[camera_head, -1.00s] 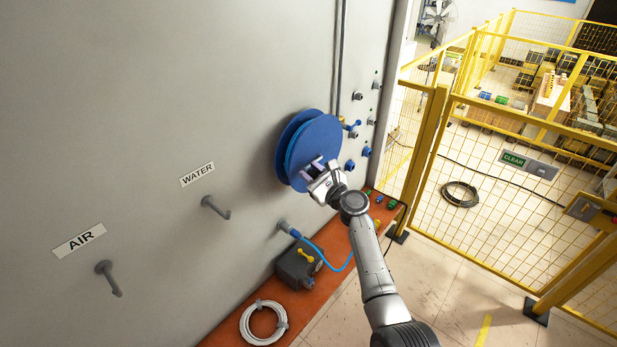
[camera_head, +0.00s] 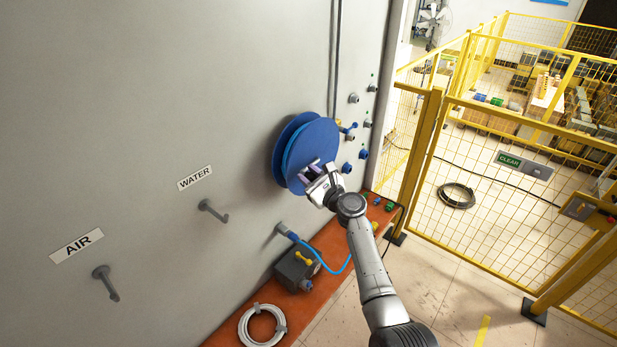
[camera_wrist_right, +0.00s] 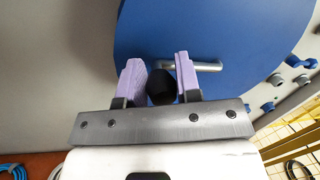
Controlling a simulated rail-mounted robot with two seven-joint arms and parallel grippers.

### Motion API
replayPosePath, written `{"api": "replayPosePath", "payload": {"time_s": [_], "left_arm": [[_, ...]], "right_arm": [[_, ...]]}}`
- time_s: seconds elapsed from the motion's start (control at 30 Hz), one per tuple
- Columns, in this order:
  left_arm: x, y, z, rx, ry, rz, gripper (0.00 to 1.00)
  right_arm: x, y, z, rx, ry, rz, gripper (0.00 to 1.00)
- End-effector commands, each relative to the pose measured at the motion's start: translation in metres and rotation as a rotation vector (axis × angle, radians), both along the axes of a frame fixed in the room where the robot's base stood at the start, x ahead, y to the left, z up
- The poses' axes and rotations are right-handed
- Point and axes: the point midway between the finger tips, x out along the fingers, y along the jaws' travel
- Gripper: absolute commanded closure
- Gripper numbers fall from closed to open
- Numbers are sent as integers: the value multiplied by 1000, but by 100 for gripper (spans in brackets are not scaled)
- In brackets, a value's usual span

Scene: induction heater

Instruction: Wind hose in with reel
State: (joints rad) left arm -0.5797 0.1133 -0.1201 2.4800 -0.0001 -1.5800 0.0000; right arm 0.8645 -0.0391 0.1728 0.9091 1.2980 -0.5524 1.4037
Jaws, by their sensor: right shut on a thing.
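The blue hose reel (camera_head: 322,138) is mounted on the grey wall, its round face turned toward the right. My right gripper (camera_head: 317,168) is at the lower part of that face. In the wrist view the reel disc (camera_wrist_right: 225,30) fills the upper middle. A bent metal crank (camera_wrist_right: 208,66) ends in a black knob (camera_wrist_right: 161,87) between the purple finger pads of my right gripper (camera_wrist_right: 159,68), which is shut on it. A light-blue hose (camera_head: 340,269) loops from a wall fitting below the reel down by the orange ledge. My left gripper is not in view.
A grey box with a yellow valve (camera_head: 297,268) and a white hose coil (camera_head: 262,326) rest on the orange ledge (camera_head: 325,240). Wall hooks (camera_head: 213,211) stick out at left. A yellow mesh fence (camera_head: 480,180) stands at right.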

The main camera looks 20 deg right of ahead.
Motion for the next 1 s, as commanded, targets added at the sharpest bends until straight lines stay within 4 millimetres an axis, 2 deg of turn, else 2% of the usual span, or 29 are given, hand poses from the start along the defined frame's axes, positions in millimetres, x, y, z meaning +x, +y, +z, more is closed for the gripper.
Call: {"api": "replayPosePath", "payload": {"time_s": [0.03, 0.3, 0.33, 0.57, 0.87, 1.0], "left_arm": [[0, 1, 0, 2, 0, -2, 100], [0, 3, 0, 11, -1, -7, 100], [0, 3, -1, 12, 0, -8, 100], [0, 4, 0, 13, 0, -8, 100], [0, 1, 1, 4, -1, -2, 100], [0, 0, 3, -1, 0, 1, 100]], "right_arm": [[1, -8, -1, -1, 0, -18, 100], [1, -8, -1, -2, 1, -18, 100], [1, -8, -1, -1, 0, -18, 66], [1, -6, 0, -1, 0, -13, 44], [-1, -4, -1, -1, 0, -7, 44], [-9, -8, -2, -1, 0, -7, 44]]}}
